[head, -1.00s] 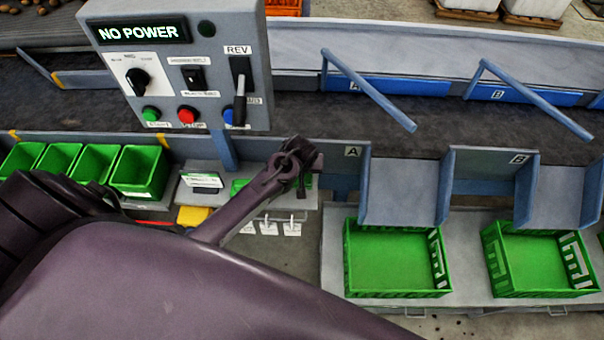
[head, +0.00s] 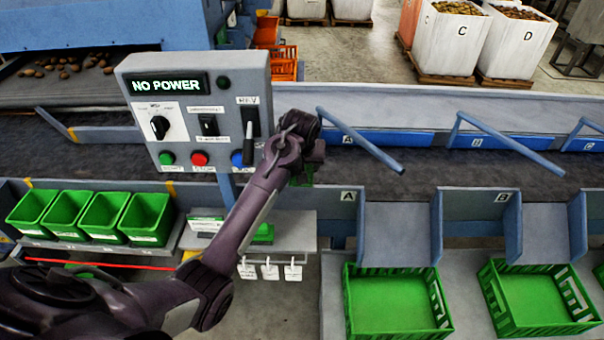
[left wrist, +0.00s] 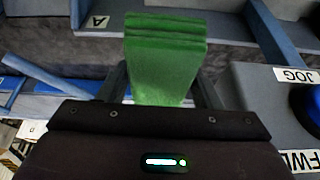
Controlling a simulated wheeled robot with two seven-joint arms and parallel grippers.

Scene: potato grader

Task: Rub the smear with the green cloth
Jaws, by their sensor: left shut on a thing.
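My left gripper (head: 306,170) is in front of the belt, just right of the control panel's lower right corner. It is shut on the folded green cloth (left wrist: 165,58), which stands out between the fingers in the left wrist view. In the head view only a small bit of the cloth (head: 301,180) shows below the gripper; my own wrist hides the rest. The cloth appears clear of any surface, though the far side is hard to judge. I cannot pick out the smear in either view. My right gripper is not in view.
The control panel (head: 230,84) reads NO POWER and stands close to the left of the gripper. A small shelf (head: 290,228) with a green item (head: 263,234) and hanging tags lies below. Blue bars (head: 362,142) cross the belt (head: 400,172) at right. Green crates (head: 396,331) stand below the chutes.

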